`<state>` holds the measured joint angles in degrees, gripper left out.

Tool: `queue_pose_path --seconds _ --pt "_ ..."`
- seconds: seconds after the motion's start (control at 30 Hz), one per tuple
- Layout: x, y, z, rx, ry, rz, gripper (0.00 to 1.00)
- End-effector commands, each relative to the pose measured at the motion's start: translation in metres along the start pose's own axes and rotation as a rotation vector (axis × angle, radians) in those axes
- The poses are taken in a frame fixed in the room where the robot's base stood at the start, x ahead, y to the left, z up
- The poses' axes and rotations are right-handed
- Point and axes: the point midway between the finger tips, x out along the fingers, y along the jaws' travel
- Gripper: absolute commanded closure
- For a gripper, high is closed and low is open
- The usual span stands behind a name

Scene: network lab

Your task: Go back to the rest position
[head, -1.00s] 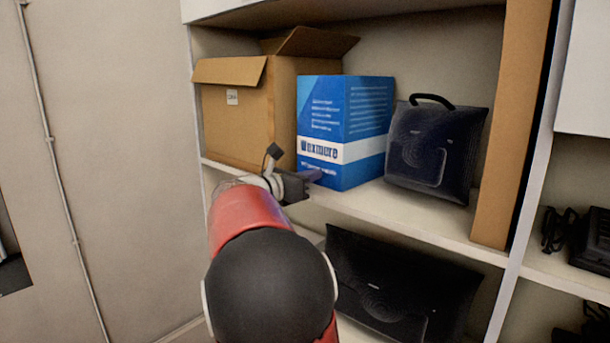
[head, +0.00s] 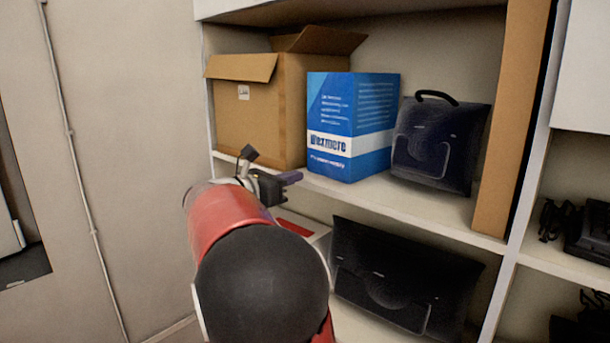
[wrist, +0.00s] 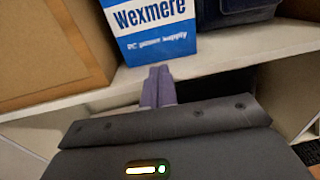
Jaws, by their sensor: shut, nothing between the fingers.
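My gripper (head: 291,178) is in front of the shelf edge, a little below and left of the blue box, and apart from it. Its purple fingers are together and empty, as the wrist view (wrist: 159,86) also shows. The blue and white Wexmere power supply box (head: 350,122) stands upright on the upper shelf. Its lower front also shows in the wrist view (wrist: 150,28), beyond the fingertips. My red and black arm covers part of the lower shelf area in the head view.
An open cardboard box (head: 262,115) stands left of the blue box. A black bag (head: 436,143) stands right of it, beside a brown upright panel (head: 508,120). Another black bag (head: 400,277) is on the level below the shelf board (head: 420,203). Bare wall lies left.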

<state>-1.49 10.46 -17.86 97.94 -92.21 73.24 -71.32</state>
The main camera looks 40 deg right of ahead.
Motion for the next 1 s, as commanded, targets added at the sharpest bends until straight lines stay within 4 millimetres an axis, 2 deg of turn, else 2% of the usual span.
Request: queue_pose_path --seconds 0.1,0.3,0.67,0.77,0.87,0.97,1.0 --pt "-0.023 0.0 -0.001 0.001 0.0 0.003 1.0" --pt "-0.046 0.0 0.0 0.0 0.001 0.0 1.0" --pt "-0.052 -0.006 -0.003 0.025 0.028 0.001 1.0" --pt "-0.056 -0.025 -0.02 0.133 0.149 0.003 1.0" --pt "-0.073 -0.059 -0.053 0.343 0.373 -0.014 1.0" --pt "-0.108 -0.096 -0.093 0.61 0.646 -0.078 1.0" --pt "-0.126 -0.11 -0.109 0.716 0.754 -0.119 1.0"
